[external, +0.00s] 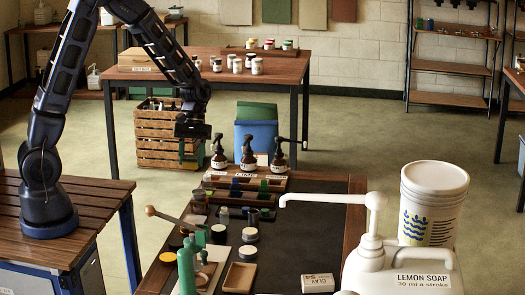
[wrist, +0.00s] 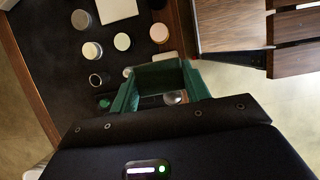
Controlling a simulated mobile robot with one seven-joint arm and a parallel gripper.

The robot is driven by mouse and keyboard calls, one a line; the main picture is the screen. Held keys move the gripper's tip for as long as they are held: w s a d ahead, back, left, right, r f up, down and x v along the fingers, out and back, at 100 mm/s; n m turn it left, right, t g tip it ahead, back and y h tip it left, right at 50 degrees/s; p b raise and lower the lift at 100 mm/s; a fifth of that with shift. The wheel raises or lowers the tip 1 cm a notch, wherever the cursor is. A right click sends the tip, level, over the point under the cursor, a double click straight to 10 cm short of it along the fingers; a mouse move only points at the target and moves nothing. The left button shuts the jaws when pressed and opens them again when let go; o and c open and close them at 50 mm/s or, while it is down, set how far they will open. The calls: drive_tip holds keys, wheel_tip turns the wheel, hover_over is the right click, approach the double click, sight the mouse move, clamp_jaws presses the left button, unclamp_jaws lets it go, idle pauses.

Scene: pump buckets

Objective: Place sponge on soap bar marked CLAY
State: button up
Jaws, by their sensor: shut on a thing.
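The soap bar marked CLAY (external: 319,284) is a pale block lying on the dark table mat near the front edge in the external view. My gripper (external: 190,152) hangs high beyond the far left end of this table, well away from the soap bar. In the wrist view my gripper (wrist: 160,92) has green fingers closed on a green block, which looks like the sponge (wrist: 157,76). The held block is hard to separate from the fingers in the external view.
A white soap jug (external: 410,270) with a long pump spout and a white bucket (external: 433,205) stand at the right.

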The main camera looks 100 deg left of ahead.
drive_tip(key=shift+w+r, duration=0.1)
drive_tip(key=shift+r, duration=0.25)
drive_tip(key=w+d+r, duration=0.1)
drive_tip(key=w+d, duration=0.2)
drive_tip(key=w, duration=1)
wheel_tip(320, 180, up, 2)
hover_over(318, 281)
drive_tip(key=a, duration=0.2)
drive_tip(key=f, duration=1.9)
drive_tip(key=shift+d+f, duration=0.3)
drive_tip(key=shift+f, duration=0.1)
drive_tip(key=shift+f, duration=0.15)
drive_tip(key=o, duration=0.9)
drive_tip(key=shift+o, duration=0.2)
